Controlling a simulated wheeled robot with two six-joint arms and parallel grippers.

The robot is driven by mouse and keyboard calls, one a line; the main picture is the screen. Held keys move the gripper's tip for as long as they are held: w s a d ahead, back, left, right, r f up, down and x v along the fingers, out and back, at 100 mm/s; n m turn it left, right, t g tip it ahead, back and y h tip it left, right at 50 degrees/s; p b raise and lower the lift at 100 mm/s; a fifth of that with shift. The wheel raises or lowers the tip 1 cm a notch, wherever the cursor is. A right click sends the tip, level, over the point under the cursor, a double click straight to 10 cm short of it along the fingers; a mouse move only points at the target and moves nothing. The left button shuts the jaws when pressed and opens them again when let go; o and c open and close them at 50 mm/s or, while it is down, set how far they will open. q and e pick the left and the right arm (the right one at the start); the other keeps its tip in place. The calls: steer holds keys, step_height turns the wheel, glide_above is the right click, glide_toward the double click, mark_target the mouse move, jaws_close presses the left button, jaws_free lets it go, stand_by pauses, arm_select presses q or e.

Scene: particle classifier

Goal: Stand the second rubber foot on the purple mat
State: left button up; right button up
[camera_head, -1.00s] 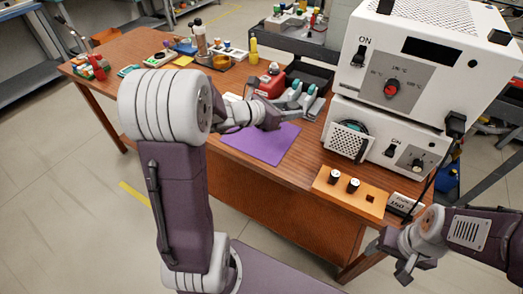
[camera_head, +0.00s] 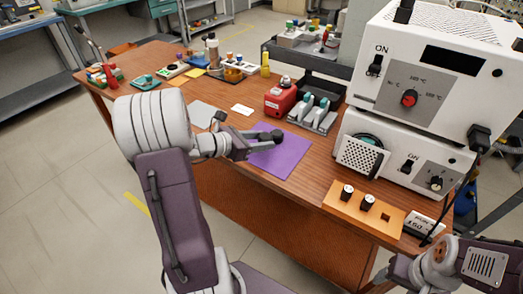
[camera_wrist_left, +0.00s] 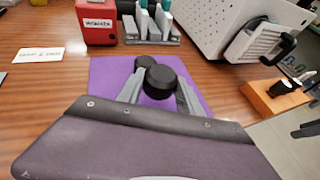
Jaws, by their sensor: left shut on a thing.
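The purple mat (camera_head: 285,154) lies flat on the wooden table; it also fills the middle of the left wrist view (camera_wrist_left: 105,75). My left gripper (camera_head: 265,137) is low over the mat, shut on a black round rubber foot (camera_wrist_left: 160,84). Whether this foot touches the mat I cannot tell. Another black round foot (camera_wrist_left: 144,62) shows just behind it on the mat, partly hidden by the held one. My right gripper (camera_head: 384,277) is at the lower right, cut by the frame, its jaws unclear.
A grey rack (camera_head: 316,112) and a red box (camera_head: 280,98) stand behind the mat. White instruments (camera_head: 400,150) are stacked to the right. An orange block (camera_head: 338,205) with two black cylinders lies near the front edge. A white card (camera_head: 242,110) lies left of the red box.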

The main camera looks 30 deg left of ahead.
mark_target(261, 155)
arm_select(q)
step_height(261, 155, down, 4)
steer(key=shift+r+b, duration=0.2)
steer(key=shift+b, duration=0.65)
steer(key=shift+f, duration=0.25)
steer(key=shift+r, duration=0.15)
steer(key=o, duration=1.4)
